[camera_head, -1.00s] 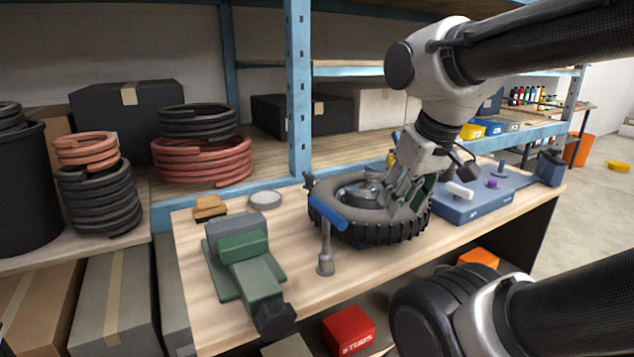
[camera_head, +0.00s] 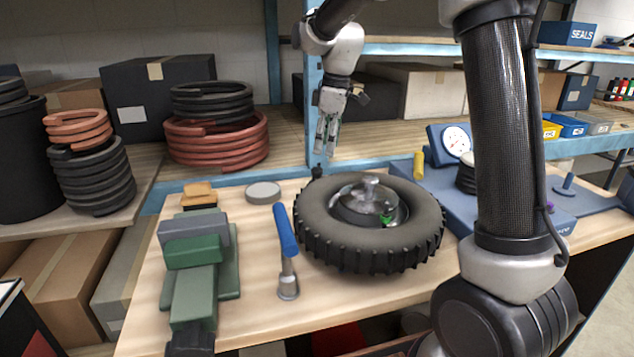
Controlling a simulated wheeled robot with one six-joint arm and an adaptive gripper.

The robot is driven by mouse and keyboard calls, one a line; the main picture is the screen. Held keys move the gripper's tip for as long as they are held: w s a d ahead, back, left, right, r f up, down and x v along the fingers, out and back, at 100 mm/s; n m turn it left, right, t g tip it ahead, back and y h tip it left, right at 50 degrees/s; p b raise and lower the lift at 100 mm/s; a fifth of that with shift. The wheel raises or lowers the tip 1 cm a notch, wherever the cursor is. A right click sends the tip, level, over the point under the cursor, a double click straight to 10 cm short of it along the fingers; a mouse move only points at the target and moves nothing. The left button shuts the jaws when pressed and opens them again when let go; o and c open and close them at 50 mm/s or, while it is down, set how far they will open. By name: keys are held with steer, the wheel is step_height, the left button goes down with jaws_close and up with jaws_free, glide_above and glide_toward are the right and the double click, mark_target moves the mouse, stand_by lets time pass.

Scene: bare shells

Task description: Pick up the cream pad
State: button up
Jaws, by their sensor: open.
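No thing here is plainly a cream pad. A pale greyish round disc (camera_head: 263,192) lies flat on the bench behind the blue-handled tool, and I cannot tell whether it is the pad. A small whitish piece seen earlier on the blue tray is not visible now; my arm covers part of that area. My gripper (camera_head: 327,147) hangs fingers down above the back edge of the bench, right of the disc and behind the tyre. It is open, with nothing seen between its fingers.
A black tyre (camera_head: 320,240) with a clear dome in it fills the bench's middle. A tan block (camera_head: 199,193) lies behind the vise. A blue post (camera_head: 313,85) rises behind my gripper.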

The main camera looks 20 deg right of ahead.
mark_target(317, 168)
steer(key=shift+w+a+f+n, duration=0.4)
steer(key=shift+w+a+f, duration=0.25)
steer(key=shift+w+f, duration=0.25)
steer(key=f, duration=0.7)
steer(key=shift+w+a+f, duration=0.3)
steer(key=shift+w+a, duration=0.05)
steer(key=shift+w, duration=0.05)
steer(key=c, duration=1.2)
